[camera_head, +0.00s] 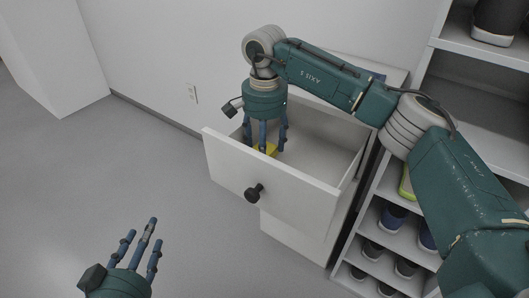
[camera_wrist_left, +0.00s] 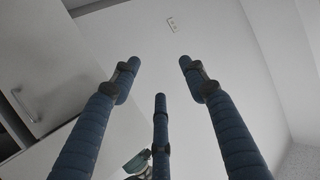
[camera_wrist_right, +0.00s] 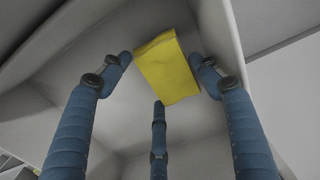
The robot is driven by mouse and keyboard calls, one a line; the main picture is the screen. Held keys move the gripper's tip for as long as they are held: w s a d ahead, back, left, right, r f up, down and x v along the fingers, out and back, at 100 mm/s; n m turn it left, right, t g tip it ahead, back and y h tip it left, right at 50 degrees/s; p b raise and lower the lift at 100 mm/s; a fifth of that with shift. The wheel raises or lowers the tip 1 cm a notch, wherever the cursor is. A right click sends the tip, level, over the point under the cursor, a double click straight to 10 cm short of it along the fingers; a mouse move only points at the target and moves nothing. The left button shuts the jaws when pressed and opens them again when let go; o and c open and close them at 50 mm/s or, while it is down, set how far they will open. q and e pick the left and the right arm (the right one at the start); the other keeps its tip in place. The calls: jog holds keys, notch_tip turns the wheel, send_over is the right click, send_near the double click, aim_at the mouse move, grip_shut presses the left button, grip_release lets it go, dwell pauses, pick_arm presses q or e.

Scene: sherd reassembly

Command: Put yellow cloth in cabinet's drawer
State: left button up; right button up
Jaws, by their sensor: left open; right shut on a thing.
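The yellow cloth (camera_head: 266,149) is inside the pulled-out drawer (camera_head: 262,189) of the white cabinet. My right gripper (camera_head: 264,143) reaches down into the drawer from above and is shut on the cloth. The right wrist view shows the yellow cloth (camera_wrist_right: 168,68) at the fingertips as a flat, folded piece, with the drawer's pale walls around it. My left gripper (camera_head: 147,234) is open and empty, low over the floor at the lower left. In the left wrist view its three fingers (camera_wrist_left: 159,74) are spread with nothing between them.
A shoe rack (camera_head: 383,240) with several shoes stands right of the cabinet. My right arm crosses above the cabinet and rack. The grey floor (camera_head: 110,170) left of the drawer is clear.

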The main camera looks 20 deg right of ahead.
pick_arm(q)
jog(key=shift+w+d+r+t, duration=0.15)
jog(key=shift+w+r+t, duration=0.1)
jog(key=shift+r+t, duration=0.25)
pick_arm(e)
jog(key=shift+f, duration=0.45)
pick_arm(q)
jog(key=shift+r, duration=0.1)
pick_arm(e)
jog(key=shift+f, duration=0.15)
jog(key=o, duration=0.8)
pick_arm(q)
jog(key=shift+r, duration=0.1)
